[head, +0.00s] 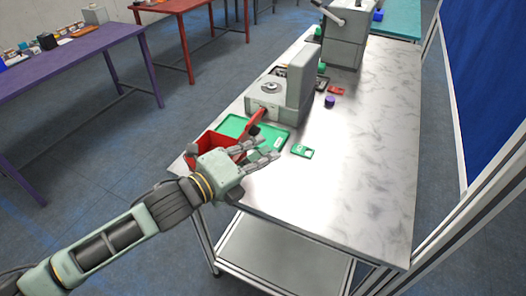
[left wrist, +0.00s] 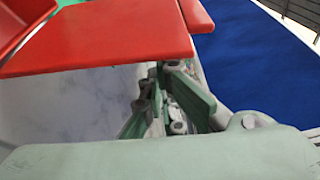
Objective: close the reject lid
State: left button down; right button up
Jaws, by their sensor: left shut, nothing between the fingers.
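The red reject bin (head: 205,143) stands at the near left corner of the metal table, beside a green tray. Its red lid (head: 254,128) appears to stand raised, tilted up at the bin's right side. In the left wrist view a flat red panel (left wrist: 110,38), apparently the lid, spans the top, with more red bin wall (left wrist: 18,22) at the upper left. My left gripper (head: 268,152) is shut and empty, just in front of the bin and lid. In the left wrist view its fingers (left wrist: 172,105) are just below the panel; contact cannot be told. My right gripper is not in view.
A green tray (head: 232,122) lies behind the gripper, and a green card (head: 301,151) lies to its right. A grey machine (head: 290,90) stands behind them. A purple cylinder (head: 329,101) and a red item (head: 336,89) lie farther back. The table's right part is clear.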

pick_arm(q)
jog(key=w+a+r+n+t+h+b, duration=0.2)
jog(key=w+a+r+n, duration=0.25)
jog(key=a+n, duration=0.4)
jog(key=w+a+f+n+t+y+b, duration=0.4)
jog(key=a+f+n, duration=0.4)
jog(key=n, duration=0.9)
jog(key=shift+w+a+t+b, duration=0.7)
jog(key=shift+w+a+t, duration=0.25)
jog(key=shift+w+t, duration=0.15)
jog(key=shift+f, duration=0.1)
